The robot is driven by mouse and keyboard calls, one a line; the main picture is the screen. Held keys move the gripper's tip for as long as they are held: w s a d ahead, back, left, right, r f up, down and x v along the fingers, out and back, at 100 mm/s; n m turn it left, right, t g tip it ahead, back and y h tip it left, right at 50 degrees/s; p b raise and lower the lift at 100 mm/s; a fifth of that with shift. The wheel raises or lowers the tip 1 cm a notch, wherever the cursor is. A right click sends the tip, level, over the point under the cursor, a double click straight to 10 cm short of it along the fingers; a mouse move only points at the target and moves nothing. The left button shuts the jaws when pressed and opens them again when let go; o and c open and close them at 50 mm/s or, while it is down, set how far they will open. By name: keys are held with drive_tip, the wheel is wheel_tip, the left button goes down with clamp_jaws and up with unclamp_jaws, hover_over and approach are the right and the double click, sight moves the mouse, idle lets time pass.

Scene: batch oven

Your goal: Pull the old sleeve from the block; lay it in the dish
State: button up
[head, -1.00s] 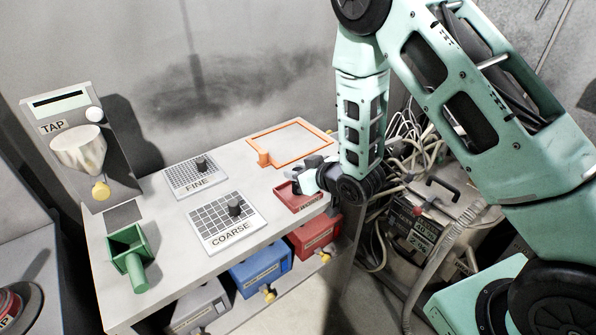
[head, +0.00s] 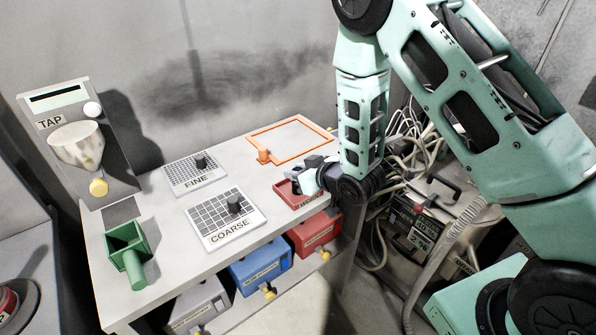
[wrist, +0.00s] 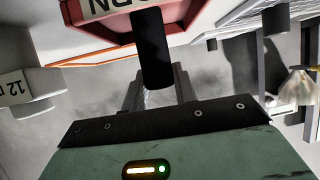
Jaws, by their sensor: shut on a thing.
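The dish is a shallow red tray (head: 302,200) near the table's right front corner. In the wrist view the red dish (wrist: 185,22) with an upside-down label fills the top middle. My gripper (wrist: 158,92) is shut on the old sleeve (wrist: 152,48), a plain dark cylinder that overlaps the dish's near wall in that view. In the head view my gripper (head: 298,182) is at the dish; the sleeve is too small to make out there.
An orange-framed area (head: 292,140) lies behind the dish. The FINE (head: 195,173) and COARSE (head: 228,219) plates, a green holder (head: 128,250) and the TAP unit (head: 78,140) are to the left. Red (head: 316,232) and blue (head: 262,267) bins sit below the table.

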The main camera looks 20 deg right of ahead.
drive_tip(key=o, duration=1)
drive_tip(key=p+v, duration=1.5)
drive_tip(key=v, duration=0.2)
drive_tip(key=shift+s+r, duration=0.1)
drive_tip(key=shift+s, duration=0.05)
